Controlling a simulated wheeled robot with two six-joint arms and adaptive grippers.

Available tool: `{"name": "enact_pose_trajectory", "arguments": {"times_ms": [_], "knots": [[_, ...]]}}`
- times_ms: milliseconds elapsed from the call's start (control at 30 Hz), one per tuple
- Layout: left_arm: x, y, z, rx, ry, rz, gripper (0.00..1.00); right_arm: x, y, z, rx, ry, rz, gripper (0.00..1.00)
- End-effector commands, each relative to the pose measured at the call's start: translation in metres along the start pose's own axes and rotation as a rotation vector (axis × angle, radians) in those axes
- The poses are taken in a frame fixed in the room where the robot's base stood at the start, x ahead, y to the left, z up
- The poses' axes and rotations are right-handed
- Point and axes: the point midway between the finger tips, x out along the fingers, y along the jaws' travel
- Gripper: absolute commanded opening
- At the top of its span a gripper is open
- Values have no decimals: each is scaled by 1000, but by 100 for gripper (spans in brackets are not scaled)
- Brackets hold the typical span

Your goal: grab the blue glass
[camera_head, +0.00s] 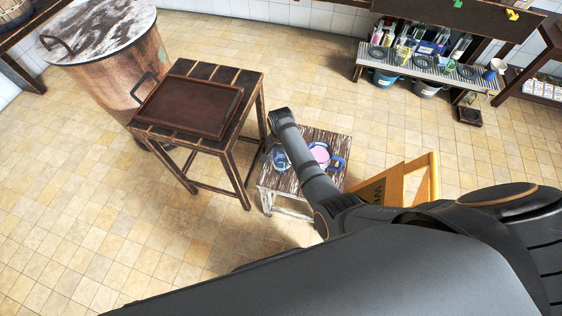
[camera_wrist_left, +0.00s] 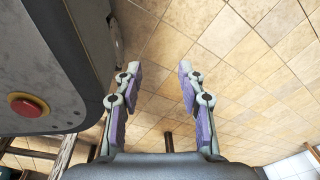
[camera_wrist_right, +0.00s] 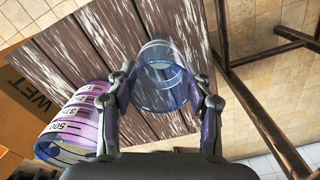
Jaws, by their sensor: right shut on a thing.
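The blue glass (camera_wrist_right: 163,88), a clear bluish tumbler, is between the two fingers of my right gripper (camera_wrist_right: 165,78) in the right wrist view, with both fingers against its sides. In the head view the blue glass (camera_head: 281,160) shows at the left of a small weathered wooden stool (camera_head: 300,184), partly hidden by my right arm. I cannot tell whether it rests on the stool or is just above it. My left gripper (camera_wrist_left: 159,68) is open and empty over the tiled floor in the left wrist view.
A measuring jug with pink markings (camera_wrist_right: 75,122) stands beside the glass on the stool. A yellow wet-floor sign (camera_head: 405,181) is right of the stool. A taller dark table with a tray (camera_head: 190,107) and a large metal-lidded vat (camera_head: 115,70) are at left.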

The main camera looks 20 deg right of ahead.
Motion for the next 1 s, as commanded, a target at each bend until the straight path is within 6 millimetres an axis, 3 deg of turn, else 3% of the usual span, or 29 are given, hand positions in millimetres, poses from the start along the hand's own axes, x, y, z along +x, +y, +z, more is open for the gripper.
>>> {"name": "enact_pose_trajectory", "arguments": {"times_ms": [267,467,600,800,1000], "knots": [[-10,-1,0,0,1,0,40,-9,0,0,0,0,0,15],[-35,-3,6,0,-4,0,40,-35,0,0,0,0,0,15],[-70,-6,14,1,-14,0,40,-68,0,0,0,0,0,15],[-136,-10,1,1,-5,0,40,-128,0,0,0,0,0,15],[-182,-14,-6,1,-4,0,40,-171,0,0,0,0,0,15]]}}
